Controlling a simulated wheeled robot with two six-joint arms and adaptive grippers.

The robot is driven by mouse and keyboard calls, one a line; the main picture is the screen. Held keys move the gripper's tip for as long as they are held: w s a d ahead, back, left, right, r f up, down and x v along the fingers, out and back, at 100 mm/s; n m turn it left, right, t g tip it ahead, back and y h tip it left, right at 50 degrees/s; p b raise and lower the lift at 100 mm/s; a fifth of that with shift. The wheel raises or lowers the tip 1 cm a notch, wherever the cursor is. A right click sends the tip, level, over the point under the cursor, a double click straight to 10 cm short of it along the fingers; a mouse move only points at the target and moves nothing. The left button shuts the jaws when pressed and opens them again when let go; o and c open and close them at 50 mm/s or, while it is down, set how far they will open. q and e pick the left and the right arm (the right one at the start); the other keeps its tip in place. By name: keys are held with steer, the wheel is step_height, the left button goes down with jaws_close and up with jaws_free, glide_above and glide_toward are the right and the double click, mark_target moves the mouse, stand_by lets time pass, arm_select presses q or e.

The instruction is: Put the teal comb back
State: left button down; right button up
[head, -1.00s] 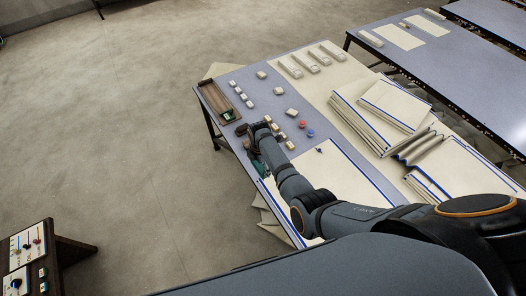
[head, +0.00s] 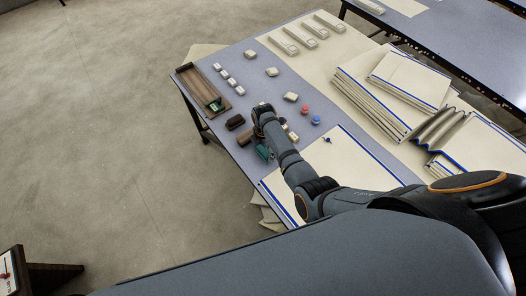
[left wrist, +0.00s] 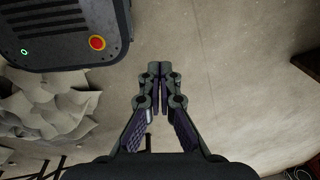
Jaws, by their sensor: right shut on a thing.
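The teal comb (head: 263,152) shows beside my right forearm in the head view, near the table's left edge. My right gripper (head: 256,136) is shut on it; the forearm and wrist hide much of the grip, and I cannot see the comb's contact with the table. A wooden tray (head: 184,76) lies at the far left corner with a small green item (head: 215,104) at its near end. My left gripper (left wrist: 160,72) shows in the left wrist view over bare floor, its fingertips together and empty.
A dark brush-like block (head: 235,122) and a brown block (head: 245,137) lie between tray and gripper. Pale blocks (head: 291,97), a red piece (head: 304,110) and a blue piece (head: 316,120) lie beyond. Crumpled cloth (left wrist: 45,110) shows in the left wrist view.

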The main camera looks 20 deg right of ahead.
mark_target(263, 149)
steer(key=shift+w+a+f, duration=0.15)
steer(key=shift+a+f, duration=0.05)
steer(key=shift+f, duration=0.2)
arm_select(q)
steer(key=w, duration=0.4)
arm_select(e)
steer(key=o, duration=1.1)
steer(key=shift+d+f, duration=0.1)
steer(key=shift+c, duration=0.2)
steer(key=shift+r+p, duration=0.55)
arm_select(q)
step_height(263, 149, up, 12)
steer(key=s+p, duration=0.2)
steer(key=p, duration=1)
steer(key=shift+a+r, duration=0.15)
arm_select(e)
step_height(263, 149, up, 11)
steer(key=shift+r, duration=0.15)
